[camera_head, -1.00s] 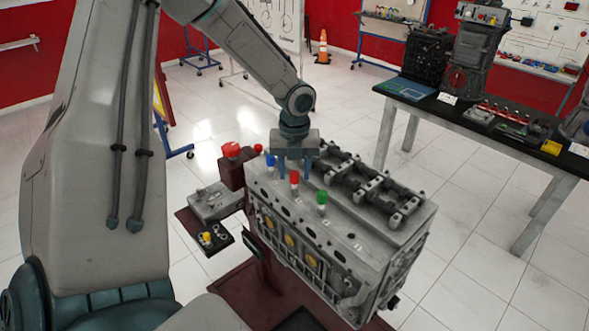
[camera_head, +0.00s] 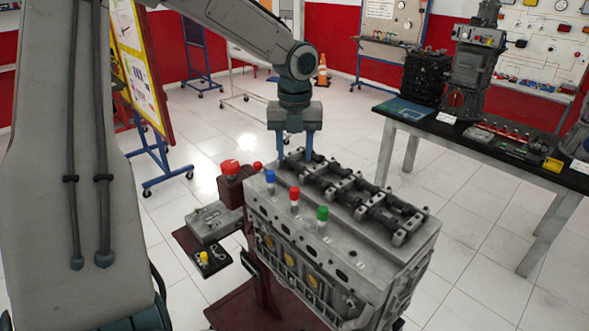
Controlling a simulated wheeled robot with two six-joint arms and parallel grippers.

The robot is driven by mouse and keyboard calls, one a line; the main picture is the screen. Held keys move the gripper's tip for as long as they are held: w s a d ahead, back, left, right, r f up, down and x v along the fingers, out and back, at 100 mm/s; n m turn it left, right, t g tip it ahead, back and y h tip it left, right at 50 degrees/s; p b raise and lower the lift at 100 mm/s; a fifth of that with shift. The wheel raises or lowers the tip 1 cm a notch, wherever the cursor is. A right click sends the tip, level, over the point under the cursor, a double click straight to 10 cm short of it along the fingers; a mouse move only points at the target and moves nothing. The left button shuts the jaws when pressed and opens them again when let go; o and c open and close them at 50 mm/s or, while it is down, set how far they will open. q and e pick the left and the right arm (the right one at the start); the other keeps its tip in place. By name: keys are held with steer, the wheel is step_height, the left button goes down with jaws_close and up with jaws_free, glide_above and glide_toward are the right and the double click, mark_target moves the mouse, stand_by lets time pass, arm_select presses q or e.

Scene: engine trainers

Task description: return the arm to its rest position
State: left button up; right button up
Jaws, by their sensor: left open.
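My left gripper (camera_head: 295,157) points down above the far left end of the engine block (camera_head: 335,243), near the dark valve gear on its top. Its two fingers are apart with nothing visible between them. The left arm reaches in from the upper left. A blue-topped plug (camera_head: 269,178), a red-topped plug (camera_head: 294,197) and a green-topped plug (camera_head: 322,217) stand upright in a row on the block's top face, nearer the camera than the gripper. My right gripper is not in view.
A red button (camera_head: 230,168) and a small side tray with a yellow knob (camera_head: 204,258) sit left of the block. A black-topped table (camera_head: 440,132) with engine parts stands at the right. A display board (camera_head: 138,65) stands at the left. White floor between them is clear.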

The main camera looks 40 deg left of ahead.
arm_select(q)
steer(key=shift+r, duration=0.4)
